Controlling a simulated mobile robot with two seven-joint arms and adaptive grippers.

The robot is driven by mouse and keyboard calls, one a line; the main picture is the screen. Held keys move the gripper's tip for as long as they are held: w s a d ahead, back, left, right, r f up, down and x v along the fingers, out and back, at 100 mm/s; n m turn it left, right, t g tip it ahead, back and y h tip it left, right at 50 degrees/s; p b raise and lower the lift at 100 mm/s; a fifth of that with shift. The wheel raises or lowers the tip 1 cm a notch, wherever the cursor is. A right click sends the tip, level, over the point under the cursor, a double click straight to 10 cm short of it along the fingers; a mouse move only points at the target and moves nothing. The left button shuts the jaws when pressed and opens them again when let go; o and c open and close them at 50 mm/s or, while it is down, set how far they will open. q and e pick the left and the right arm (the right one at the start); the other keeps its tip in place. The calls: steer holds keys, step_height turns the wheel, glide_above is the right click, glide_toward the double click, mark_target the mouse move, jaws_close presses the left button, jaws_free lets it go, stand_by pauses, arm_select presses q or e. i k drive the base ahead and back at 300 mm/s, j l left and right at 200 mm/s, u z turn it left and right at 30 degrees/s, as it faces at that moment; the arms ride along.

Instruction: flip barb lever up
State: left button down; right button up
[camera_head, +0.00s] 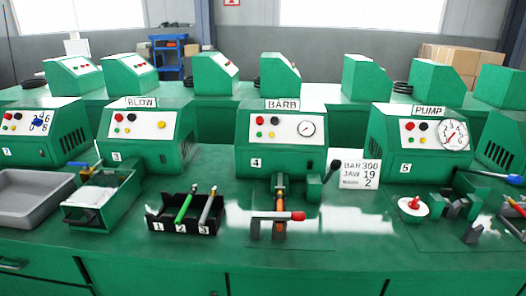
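The green machine labelled BARB (282,105), number 4, stands in the middle of the bench, with buttons and a round gauge (306,129) on its white panel. In front of it is a fixture holding an upright orange-brown piece (281,195). A grey bar lever with a red tip (297,216) lies roughly level across the fixture's front. A short lever with a black knob (336,165) leans up to the right from a green block (314,187) beside the fixture. I cannot tell which one is the barb lever. Neither of my grippers is in view.
A black rack (182,226) holds a green-handled and a grey-handled tool left of the fixture. A green bin (75,213) and a grey tray (28,208) stand further left. A white sign (359,174) stands right. BLOW (142,102) and PUMP (429,110) machines flank BARB.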

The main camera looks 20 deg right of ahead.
mark_target(336, 163)
steer(key=l, duration=0.9)
steer(key=i+l, duration=0.15)
steer(key=l, duration=1.7)
steer(key=k+j+z, duration=0.2)
steer(key=j, duration=0.25)
steer(key=k, duration=0.1)
